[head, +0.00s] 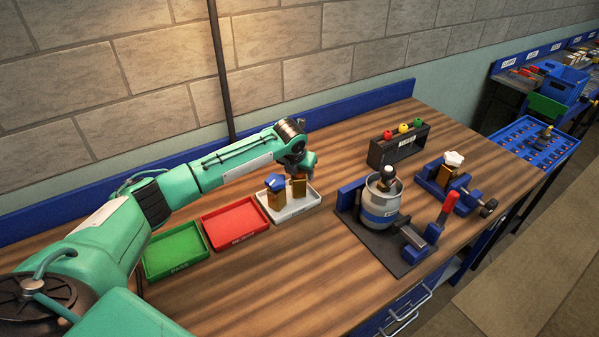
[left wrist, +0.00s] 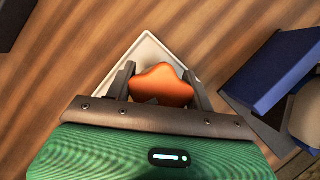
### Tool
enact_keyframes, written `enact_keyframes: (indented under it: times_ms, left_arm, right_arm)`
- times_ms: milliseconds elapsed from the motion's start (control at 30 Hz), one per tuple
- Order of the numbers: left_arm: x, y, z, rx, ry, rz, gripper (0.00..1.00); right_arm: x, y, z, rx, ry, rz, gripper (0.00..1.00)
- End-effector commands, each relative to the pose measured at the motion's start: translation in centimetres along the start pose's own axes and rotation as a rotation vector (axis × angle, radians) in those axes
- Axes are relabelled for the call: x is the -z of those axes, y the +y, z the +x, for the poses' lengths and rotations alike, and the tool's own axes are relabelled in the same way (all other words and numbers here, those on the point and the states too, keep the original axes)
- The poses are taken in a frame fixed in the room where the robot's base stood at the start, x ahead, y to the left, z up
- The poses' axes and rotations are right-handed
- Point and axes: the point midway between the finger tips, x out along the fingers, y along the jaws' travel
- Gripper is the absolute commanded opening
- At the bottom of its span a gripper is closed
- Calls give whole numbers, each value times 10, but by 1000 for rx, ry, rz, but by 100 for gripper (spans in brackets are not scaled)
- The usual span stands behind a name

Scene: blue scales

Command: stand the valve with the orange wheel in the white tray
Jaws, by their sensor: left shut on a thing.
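The valve with the orange wheel (left wrist: 162,85) is between the fingers of my left gripper (head: 301,165), which is shut on it. In the head view its brass body (head: 299,187) hangs upright below the gripper, over the right part of the white tray (head: 291,215); the gripper hides the wheel there. I cannot tell whether its base touches the tray floor. A valve with a blue wheel (head: 276,192) stands upright in the tray, just left of the held one. The tray's white rim (left wrist: 151,42) also shows in the left wrist view. My right gripper is not in view.
A red tray (head: 236,222) and a green tray (head: 176,252) lie left of the white one. To the right are a metal cylinder (head: 380,208) in a blue fixture, a white-wheeled valve (head: 452,160) in a blue vise, and a dark rack (head: 398,147) with coloured knobs.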

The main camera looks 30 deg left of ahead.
Motion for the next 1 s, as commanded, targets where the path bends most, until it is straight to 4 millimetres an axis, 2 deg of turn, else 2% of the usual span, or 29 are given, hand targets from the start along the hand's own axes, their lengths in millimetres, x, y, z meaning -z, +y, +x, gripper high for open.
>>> enact_keyframes:
  times_ms: [100,400,433,533,833,1000]
  left_arm:
    - [3,0,8,0,-2,-1,10]
    - [4,0,11,0,-2,0,10]
    - [5,0,12,-1,-1,0,55]
    - [5,0,12,-1,-1,0,75]
    - [4,0,11,0,-1,0,75]
    - [4,0,-4,1,-3,2,75]
  right_arm:
    - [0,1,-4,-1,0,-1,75]
    - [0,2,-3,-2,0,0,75]
    - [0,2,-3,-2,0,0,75]
    - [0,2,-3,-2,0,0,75]
    - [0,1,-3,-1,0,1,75]
    - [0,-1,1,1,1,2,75]
